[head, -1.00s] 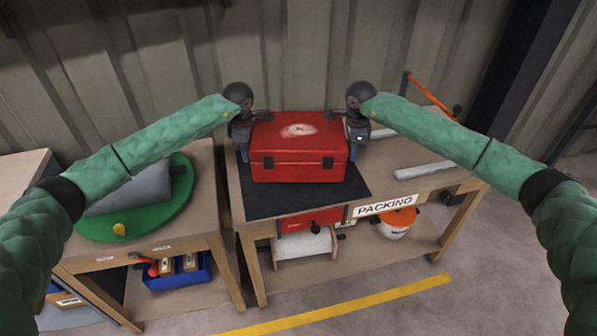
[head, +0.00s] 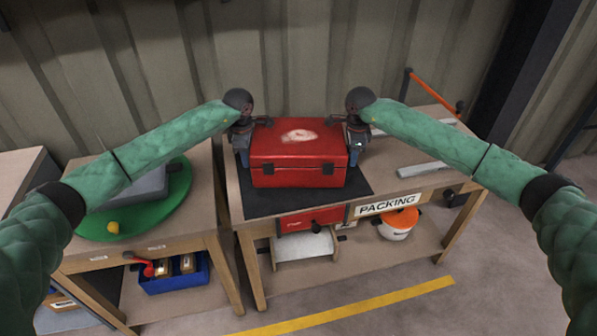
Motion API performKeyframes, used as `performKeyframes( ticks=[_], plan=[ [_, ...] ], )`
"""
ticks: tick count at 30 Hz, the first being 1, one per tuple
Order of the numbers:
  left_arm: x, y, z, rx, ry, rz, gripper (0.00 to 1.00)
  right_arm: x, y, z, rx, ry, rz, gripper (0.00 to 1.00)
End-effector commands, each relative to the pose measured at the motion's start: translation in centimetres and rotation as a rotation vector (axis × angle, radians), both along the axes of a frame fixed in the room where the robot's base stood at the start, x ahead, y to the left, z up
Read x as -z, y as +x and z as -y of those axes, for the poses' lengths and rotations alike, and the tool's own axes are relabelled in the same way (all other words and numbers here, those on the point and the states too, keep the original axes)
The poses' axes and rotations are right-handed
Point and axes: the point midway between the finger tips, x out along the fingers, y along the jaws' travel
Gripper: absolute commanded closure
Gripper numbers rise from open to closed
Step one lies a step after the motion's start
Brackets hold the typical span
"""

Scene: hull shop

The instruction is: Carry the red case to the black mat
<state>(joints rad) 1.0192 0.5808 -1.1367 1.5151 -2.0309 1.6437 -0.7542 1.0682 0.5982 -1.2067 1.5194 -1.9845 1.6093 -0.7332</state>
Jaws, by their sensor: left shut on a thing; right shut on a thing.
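The red case (head: 298,160) has dark latches on its front and a pale mark on its lid. It is upright over the black mat (head: 262,203) on the packing table; I cannot tell whether its underside touches the mat. My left gripper (head: 243,150) is shut on the case's left side. My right gripper (head: 357,148) is shut on its right side. The fingertips are partly hidden against the case ends. The mat shows in front of the case and at its sides.
The packing table (head: 395,183) has a pale metal bar (head: 432,167) to the right of the mat. A second table (head: 190,233) at the left holds a green round board (head: 150,217) with a grey block.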

Motion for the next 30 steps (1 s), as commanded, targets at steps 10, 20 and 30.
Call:
performKeyframes(
  ticks=[10,20,30],
  plan=[
    [1.0,0.0,0.0,0.0,0.0,0.0,0.63,1.0,0.0,0.0,0.0,0.0,0.0,0.63],
    [1.0,0.0,0.0,0.0,0.0,0.0,0.49,1.1,0.0,0.0,0.0,0.0,0.0,0.49],
    [-2.5,0.1,0.0,0.0,0.0,0.004,0.49,1.0,0.0,0.0,0.0,0.0,0.0,0.49]
  ],
)
